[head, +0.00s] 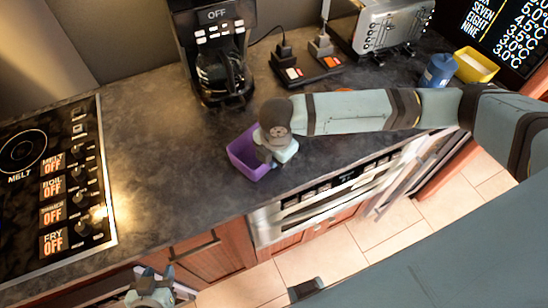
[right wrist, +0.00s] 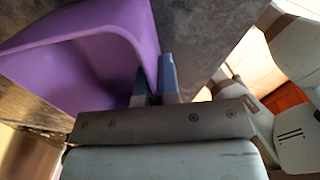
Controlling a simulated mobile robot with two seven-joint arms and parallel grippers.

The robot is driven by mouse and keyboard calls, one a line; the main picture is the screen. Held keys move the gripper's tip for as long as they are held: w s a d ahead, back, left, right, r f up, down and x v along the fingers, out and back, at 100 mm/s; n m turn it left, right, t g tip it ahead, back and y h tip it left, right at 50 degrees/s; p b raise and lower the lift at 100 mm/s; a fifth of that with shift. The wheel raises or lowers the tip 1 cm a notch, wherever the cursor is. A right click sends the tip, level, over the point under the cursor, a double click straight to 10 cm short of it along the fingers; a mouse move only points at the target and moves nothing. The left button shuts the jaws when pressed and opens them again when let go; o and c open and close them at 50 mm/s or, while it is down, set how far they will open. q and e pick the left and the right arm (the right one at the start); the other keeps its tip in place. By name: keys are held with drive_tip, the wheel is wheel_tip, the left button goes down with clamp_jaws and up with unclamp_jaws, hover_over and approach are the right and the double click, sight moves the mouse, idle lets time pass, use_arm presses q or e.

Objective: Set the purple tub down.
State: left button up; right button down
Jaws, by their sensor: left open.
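The purple tub (head: 243,158) is upright at the counter, in front of the coffee machine and near the counter's front edge. I cannot tell whether its base touches the counter. My right gripper (head: 266,160) is at the tub's right side. In the right wrist view the tub (right wrist: 90,50) fills the left part, and its wall runs between the two blue-grey fingertips (right wrist: 157,76), which pinch it. My left gripper (head: 151,274) is low at the bottom left, in front of the counter, open and empty.
A coffee machine (head: 215,50) stands behind the tub. A stove (head: 50,185) is at the left. A power strip (head: 305,68), a toaster (head: 385,25), a blue jar (head: 438,70) and a yellow tub (head: 475,65) stand further right. The dark counter (head: 165,165) left of the tub is clear.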

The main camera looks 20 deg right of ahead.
drive_tip(key=shift+f, duration=0.1)
drive_tip(key=c, duration=1.4)
unclamp_jaws()
drive_tip(key=shift+o, duration=0.2)
